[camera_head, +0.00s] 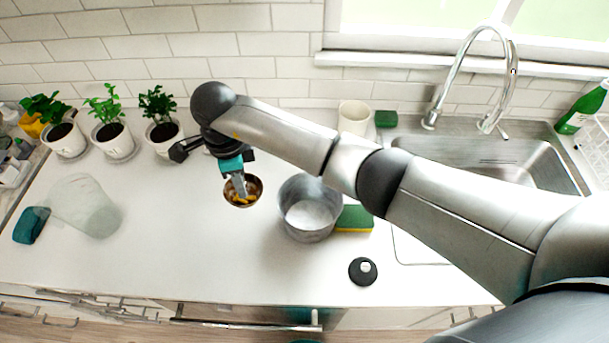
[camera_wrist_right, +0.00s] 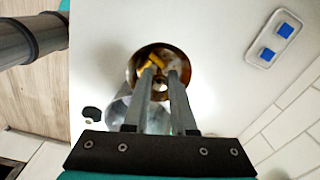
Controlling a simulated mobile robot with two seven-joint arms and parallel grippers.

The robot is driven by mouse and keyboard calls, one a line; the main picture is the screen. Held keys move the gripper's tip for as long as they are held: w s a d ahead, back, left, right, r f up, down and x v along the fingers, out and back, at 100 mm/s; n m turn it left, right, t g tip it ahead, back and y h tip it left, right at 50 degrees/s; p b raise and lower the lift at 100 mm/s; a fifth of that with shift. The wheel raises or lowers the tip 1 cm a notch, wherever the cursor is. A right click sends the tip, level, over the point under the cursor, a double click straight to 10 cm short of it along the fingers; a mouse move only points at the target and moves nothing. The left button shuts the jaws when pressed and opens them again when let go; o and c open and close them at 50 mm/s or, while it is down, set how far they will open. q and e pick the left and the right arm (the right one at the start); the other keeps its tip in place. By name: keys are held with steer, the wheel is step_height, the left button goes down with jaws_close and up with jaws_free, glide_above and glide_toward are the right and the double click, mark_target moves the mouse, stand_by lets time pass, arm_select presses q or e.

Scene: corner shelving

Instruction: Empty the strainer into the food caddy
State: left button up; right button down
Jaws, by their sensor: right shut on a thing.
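The strainer looks like a small round metal bowl (camera_head: 257,187) with yellow and pale food bits in it. It also shows in the right wrist view (camera_wrist_right: 133,67), with a brownish metal inside. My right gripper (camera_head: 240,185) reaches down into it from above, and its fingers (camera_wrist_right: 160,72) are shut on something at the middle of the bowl. The gripped part is mostly hidden. I cannot tell whether the bowl touches the counter. An open grey metal pot (camera_head: 310,213), perhaps the food caddy, stands just right of the bowl. My left gripper is not in view.
A green and yellow sponge (camera_head: 355,218) lies beside the pot, and a black round item (camera_head: 362,271) in front. A translucent container (camera_head: 90,208) and teal item (camera_head: 31,225) are at left. Potted plants (camera_head: 108,130) line the back; the sink (camera_head: 490,170) is right.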

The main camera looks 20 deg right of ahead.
mark_target(260, 190)
steer(key=shift+w, duration=0.35)
steer(key=shift+s, duration=0.2)
steer(key=shift+s+d+r+y+p, duration=0.1)
steer(key=shift+d+r+y+p, duration=0.35)
steer(key=shift+p, duration=0.6)
steer(key=shift+s+d+y+p, duration=0.25)
steer(key=shift+d+y+p, duration=0.2)
steer(key=shift+d, duration=0.2)
steer(key=shift+d+r+t+y, duration=0.1)
steer(key=shift+d+t+y, duration=0.3)
steer(key=shift+d+y, duration=0.15)
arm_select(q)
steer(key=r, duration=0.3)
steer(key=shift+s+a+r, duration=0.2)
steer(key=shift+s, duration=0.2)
arm_select(e)
steer(key=shift+s+d+r+y, duration=0.1)
steer(key=shift+s+d+y, duration=0.05)
steer(key=shift+s+y, duration=0.1)
